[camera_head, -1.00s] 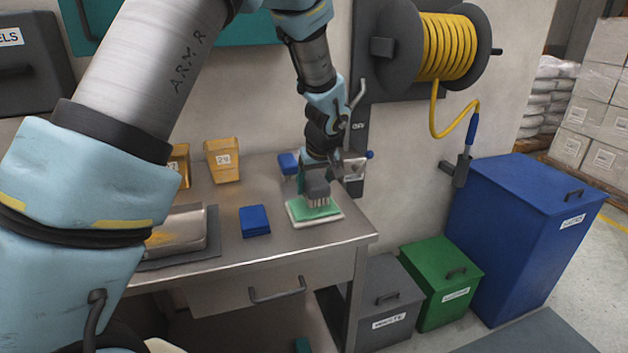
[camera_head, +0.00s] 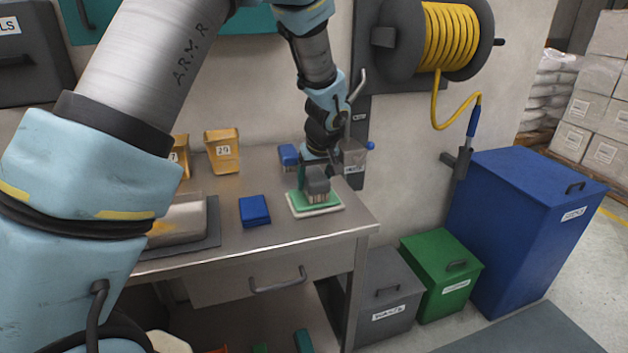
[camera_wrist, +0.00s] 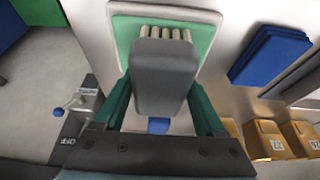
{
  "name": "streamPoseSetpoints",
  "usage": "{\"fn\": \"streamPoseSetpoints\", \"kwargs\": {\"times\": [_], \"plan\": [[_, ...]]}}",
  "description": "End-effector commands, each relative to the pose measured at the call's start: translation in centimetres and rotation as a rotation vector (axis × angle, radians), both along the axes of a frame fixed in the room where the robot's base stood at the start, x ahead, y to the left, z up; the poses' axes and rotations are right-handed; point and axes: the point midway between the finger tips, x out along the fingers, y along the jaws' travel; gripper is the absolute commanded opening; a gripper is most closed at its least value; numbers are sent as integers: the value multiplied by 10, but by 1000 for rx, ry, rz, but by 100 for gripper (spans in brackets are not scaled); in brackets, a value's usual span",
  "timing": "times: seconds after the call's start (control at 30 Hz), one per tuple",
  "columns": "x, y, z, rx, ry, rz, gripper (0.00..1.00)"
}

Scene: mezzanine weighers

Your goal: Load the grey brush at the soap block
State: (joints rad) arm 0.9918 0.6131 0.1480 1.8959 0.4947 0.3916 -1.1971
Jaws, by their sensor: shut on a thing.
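My gripper (camera_head: 316,176) is shut on the grey brush (camera_head: 318,188). In the wrist view, the brush's grey body (camera_wrist: 165,75) sits between the two green fingers, with pale bristles at its far end. The green soap block (camera_head: 298,203) lies on a whitish base (camera_head: 325,212) near the right end of the steel bench. The bristles point down at the soap's top and seem to touch it; how hard they press cannot be told. The soap also shows behind the brush in the wrist view (camera_wrist: 126,36).
Folded blue cloths (camera_head: 254,211) lie left of the soap. A steel tray (camera_head: 183,222) and yellow bins (camera_head: 222,150) stand further left. A small grey box (camera_head: 354,158) is on the wall behind. A hose reel (camera_head: 440,37) and lidded bins (camera_head: 520,220) are to the right.

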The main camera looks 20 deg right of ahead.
Motion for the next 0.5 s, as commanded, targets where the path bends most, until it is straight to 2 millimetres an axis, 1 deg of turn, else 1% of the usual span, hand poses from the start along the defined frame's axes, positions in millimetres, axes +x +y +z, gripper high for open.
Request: {"fn": "streamPoseSetpoints", "kwargs": {"times": [0.5], "plan": [[0,0,-6,0,0,0,28]]}}
